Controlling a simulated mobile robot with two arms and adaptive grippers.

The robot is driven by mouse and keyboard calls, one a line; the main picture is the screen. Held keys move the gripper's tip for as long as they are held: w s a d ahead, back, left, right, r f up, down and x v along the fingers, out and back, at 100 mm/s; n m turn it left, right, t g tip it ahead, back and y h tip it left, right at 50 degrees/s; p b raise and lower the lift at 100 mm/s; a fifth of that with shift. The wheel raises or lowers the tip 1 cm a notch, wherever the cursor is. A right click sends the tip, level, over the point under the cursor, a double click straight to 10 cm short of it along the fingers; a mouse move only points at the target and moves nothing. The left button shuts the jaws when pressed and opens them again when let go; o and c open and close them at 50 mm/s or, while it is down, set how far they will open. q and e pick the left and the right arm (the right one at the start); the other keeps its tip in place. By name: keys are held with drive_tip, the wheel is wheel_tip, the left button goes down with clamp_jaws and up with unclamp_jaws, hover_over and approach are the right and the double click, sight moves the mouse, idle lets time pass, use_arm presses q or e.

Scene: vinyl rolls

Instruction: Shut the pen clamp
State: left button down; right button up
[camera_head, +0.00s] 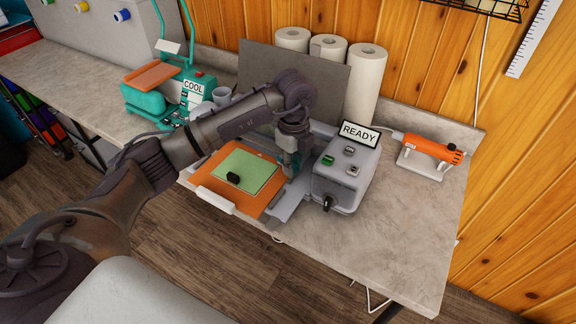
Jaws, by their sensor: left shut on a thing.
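The grey cutting machine (342,182) stands on the bench with a READY sign (360,133) on top. My left arm reaches in from the left, and its gripper (291,165) points down at the machine's carriage area, just left of the grey end housing. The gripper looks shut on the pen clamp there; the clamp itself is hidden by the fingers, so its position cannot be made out. An orange board (212,180) with a green sheet (251,170) lies left of the gripper. My right gripper is not in view.
White rolls (366,84) and a grey panel (318,82) stand behind the machine. An orange hand tool (434,147) rests on a stand at right. A teal press (190,90) with a COOL sign is at left. The bench's front right (400,235) is clear.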

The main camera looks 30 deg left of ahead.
use_arm(q)
drive_tip(key=shift+w+d+n, duration=0.2)
drive_tip(key=shift+w+n, duration=0.35)
drive_tip(key=shift+n, duration=0.65)
drive_tip(key=c, duration=1)
unclamp_jaws()
drive_tip(key=shift+c, duration=0.2)
wheel_tip(320, 180, up, 12)
